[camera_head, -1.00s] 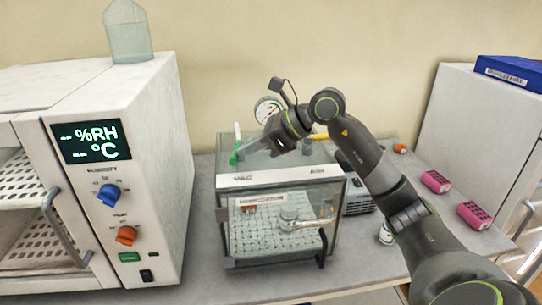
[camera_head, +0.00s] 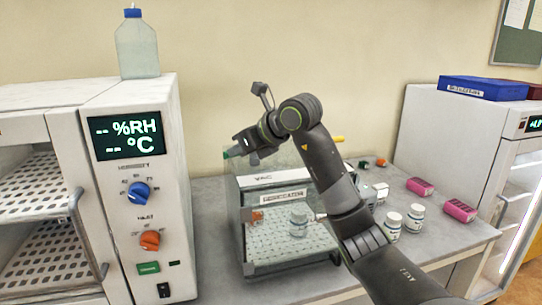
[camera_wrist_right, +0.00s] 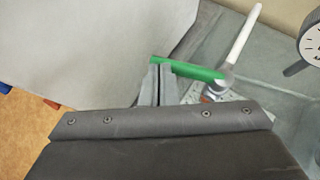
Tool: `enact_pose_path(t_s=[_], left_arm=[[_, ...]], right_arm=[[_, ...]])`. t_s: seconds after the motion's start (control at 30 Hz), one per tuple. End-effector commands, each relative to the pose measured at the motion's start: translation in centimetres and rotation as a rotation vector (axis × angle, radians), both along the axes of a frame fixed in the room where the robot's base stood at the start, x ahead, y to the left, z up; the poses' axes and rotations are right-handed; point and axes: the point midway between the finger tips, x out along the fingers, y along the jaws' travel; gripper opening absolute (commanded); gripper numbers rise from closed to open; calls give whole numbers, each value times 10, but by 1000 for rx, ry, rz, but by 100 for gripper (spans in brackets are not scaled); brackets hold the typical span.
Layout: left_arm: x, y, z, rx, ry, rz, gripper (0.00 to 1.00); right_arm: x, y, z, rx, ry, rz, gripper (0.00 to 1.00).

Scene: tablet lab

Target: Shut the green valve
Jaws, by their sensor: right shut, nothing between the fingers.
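The green valve (camera_wrist_right: 195,70) shows in the right wrist view as a green lever lying crosswise at a metal fitting beside a white-handled stem. In the head view only a small green part of it (camera_head: 228,154) shows at the top left of the vacuum chamber (camera_head: 270,180); the gripper hides the rest. My right gripper (camera_head: 241,149) is shut and empty above the chamber's left rear. Its fingertips (camera_wrist_right: 158,72) are right at the lever's left part; I cannot tell whether they touch it. My left gripper is not in view.
A dial gauge (camera_wrist_right: 312,45) stands right of the valve. A white humidity oven (camera_head: 150,110) with a bottle (camera_head: 137,45) on top stands close on the left. White jars (camera_head: 413,218) and pink boxes (camera_head: 460,210) are on the bench to the right. A jar (camera_head: 298,222) is inside the chamber.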

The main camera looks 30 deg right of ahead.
Motion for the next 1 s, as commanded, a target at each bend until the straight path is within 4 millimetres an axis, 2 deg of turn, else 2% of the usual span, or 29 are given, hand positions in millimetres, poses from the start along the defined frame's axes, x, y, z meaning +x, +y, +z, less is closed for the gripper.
enact_pose_path(t_s=[0.43, 1.0], left_arm=[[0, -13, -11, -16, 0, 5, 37], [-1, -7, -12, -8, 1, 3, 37]], right_arm=[[18, 8, -2, 0, 2, 7, 0], [22, 9, 0, 0, 0, 7, 0]])
